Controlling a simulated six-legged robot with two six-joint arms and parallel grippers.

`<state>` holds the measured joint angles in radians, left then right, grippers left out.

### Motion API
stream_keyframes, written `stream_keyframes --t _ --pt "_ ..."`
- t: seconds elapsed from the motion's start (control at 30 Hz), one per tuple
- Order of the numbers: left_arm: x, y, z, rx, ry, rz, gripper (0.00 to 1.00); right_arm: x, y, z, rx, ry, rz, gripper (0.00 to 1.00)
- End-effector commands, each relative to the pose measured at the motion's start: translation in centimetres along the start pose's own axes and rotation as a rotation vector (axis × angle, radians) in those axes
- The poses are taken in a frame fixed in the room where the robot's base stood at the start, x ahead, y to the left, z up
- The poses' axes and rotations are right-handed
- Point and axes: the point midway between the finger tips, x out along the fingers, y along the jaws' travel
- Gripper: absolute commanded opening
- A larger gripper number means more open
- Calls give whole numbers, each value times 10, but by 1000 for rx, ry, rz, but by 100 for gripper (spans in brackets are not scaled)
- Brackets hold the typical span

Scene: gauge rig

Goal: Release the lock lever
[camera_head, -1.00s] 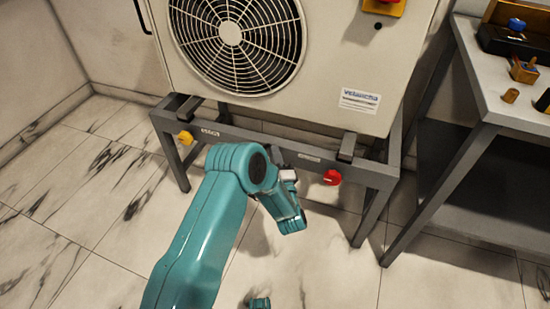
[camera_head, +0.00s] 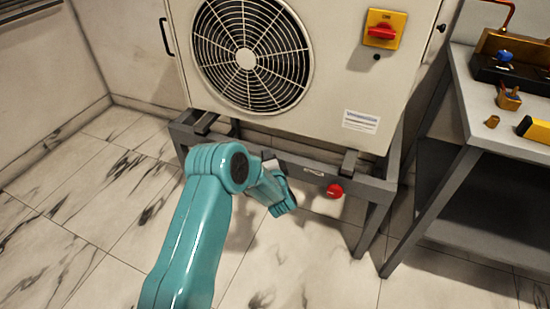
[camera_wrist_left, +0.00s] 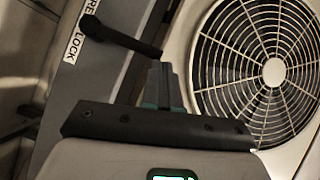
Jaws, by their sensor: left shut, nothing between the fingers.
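In the head view, my left arm (camera_head: 270,190) reaches toward the front rail of the stand. The lever is not visible there, and the fingers are not clearly visible. My right gripper is not in view.
A fan unit (camera_head: 350,85) with a red-and-yellow switch (camera_head: 383,30) rests on the grey metal stand (camera_head: 375,172). A workbench (camera_head: 480,100) with small items stands at right. The floor in front is clear.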

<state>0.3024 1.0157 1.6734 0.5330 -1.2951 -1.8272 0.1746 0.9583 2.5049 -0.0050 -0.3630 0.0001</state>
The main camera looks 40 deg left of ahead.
Motion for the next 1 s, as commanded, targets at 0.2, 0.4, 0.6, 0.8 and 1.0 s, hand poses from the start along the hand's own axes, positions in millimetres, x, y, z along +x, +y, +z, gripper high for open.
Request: stream_keyframes --t 0.2,0.4,0.6,0.8,1.0 --pt "10 -13 16 -170 -1 113 0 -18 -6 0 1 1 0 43" --pt "19 -15 31 -317 -2 212 0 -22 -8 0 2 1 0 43" --pt "25 -14 43 -436 -1 293 0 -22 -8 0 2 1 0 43" --pt "29 -12 50 -470 0 317 0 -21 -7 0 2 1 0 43" --pt "32 -12 54 -469 0 316 0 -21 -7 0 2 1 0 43"
